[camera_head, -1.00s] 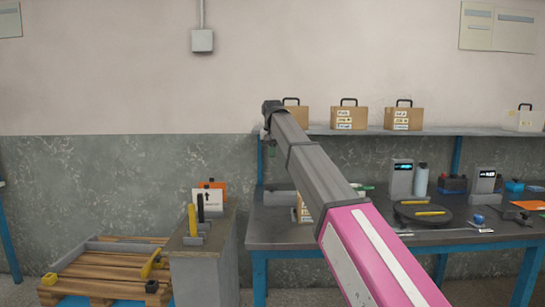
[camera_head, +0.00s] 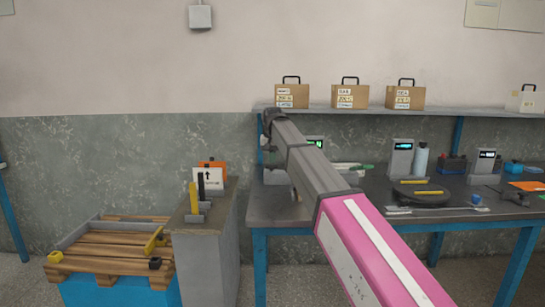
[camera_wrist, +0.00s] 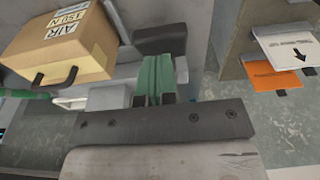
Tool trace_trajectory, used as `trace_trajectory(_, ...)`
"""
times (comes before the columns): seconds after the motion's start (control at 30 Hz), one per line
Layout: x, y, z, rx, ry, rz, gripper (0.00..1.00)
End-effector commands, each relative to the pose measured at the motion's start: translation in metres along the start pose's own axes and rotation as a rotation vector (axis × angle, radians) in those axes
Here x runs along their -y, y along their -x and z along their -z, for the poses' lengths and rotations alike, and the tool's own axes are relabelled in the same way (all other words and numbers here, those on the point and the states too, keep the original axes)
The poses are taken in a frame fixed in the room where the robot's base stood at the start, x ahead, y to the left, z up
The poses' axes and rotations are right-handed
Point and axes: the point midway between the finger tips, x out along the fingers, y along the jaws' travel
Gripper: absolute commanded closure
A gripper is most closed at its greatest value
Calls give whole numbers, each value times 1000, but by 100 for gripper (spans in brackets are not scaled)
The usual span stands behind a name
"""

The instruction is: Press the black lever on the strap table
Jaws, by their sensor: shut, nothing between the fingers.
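The black lever (camera_head: 201,186) stands upright on the narrow grey strap table (camera_head: 205,250) at the left, beside a yellow lever (camera_head: 193,198). In the head view my gripper (camera_head: 268,146) is small and partly hidden at the far end of my arm, to the right of the levers and higher in the picture. In the wrist view my gripper (camera_wrist: 153,65) shows greenish fingers, shut and holding nothing. The black lever cannot be made out in the wrist view. No contact between gripper and lever is visible.
A white arrow card (camera_head: 208,179) and an orange panel (camera_head: 219,167) stand behind the levers. A wooden pallet (camera_head: 110,262) is at the left. The workbench (camera_head: 350,220) at the right holds instruments. A cardboard box (camera_wrist: 60,45) is close to the fingers in the wrist view.

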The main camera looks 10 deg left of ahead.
Motion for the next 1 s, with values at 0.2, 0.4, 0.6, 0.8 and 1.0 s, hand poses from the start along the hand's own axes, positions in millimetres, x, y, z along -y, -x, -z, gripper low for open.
trace_trajectory(0.2,0,-2,-3,-10,0,0,100)
trace_trajectory(0.4,-2,-26,-24,-118,0,-1,100)
trace_trajectory(0.6,-1,-56,-39,-265,1,0,100)
trace_trajectory(0.8,0,-83,-45,-327,0,0,100)
trace_trajectory(1.0,0,-92,-47,-324,0,0,100)
